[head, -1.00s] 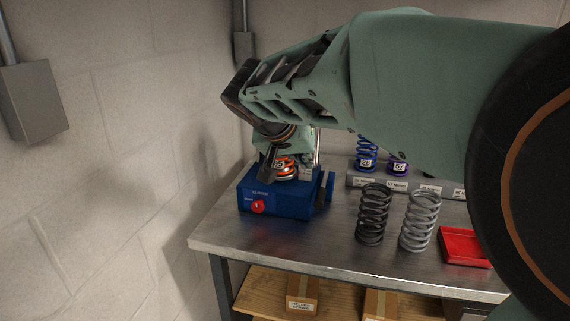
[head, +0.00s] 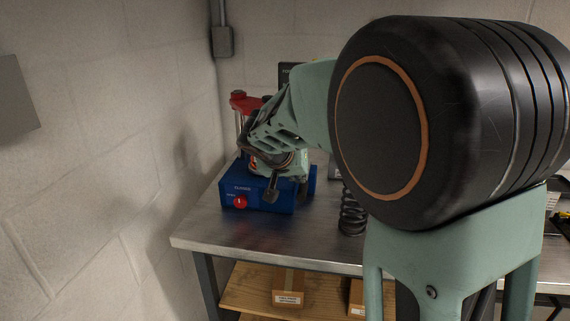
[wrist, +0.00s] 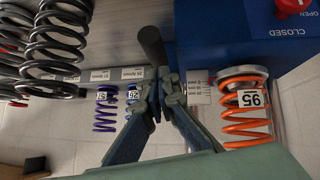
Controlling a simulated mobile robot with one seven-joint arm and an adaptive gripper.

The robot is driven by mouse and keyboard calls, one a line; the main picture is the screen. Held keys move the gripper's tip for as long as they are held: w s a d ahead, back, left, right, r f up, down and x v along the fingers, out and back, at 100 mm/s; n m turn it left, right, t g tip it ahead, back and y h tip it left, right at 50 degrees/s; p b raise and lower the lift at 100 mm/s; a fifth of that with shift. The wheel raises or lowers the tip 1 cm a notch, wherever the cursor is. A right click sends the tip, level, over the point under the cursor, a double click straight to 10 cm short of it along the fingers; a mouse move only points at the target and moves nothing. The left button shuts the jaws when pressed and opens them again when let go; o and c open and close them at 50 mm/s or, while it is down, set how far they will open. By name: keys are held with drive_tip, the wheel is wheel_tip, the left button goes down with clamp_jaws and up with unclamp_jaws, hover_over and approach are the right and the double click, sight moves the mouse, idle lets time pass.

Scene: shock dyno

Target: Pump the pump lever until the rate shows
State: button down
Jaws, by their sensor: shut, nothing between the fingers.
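The blue shock dyno base (head: 262,189) stands on the left end of the bench, with a red knob (head: 240,202) on its front. In the wrist view, the blue base (wrist: 225,45) is at the upper right. A dark cylindrical rod, apparently the pump lever (wrist: 152,45), shows beside it. My gripper (wrist: 158,88) is shut and empty, its fingertips close to the rod's lower end; I cannot tell whether they touch. In the head view my gripper (head: 272,188) is in front of the base, and my arm hides much of the dyno. I see no rate reading.
An orange spring (wrist: 246,112) labelled 95 sits at the dyno. A wall is close on the left. Boxes (head: 288,287) lie on the shelf below.

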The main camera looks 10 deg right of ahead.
drive_tip(key=shift+d+f, duration=0.1)
drive_tip(key=shift+f, duration=0.45)
drive_tip(key=shift+f+b, duration=0.1)
drive_tip(key=shift+b, duration=0.2)
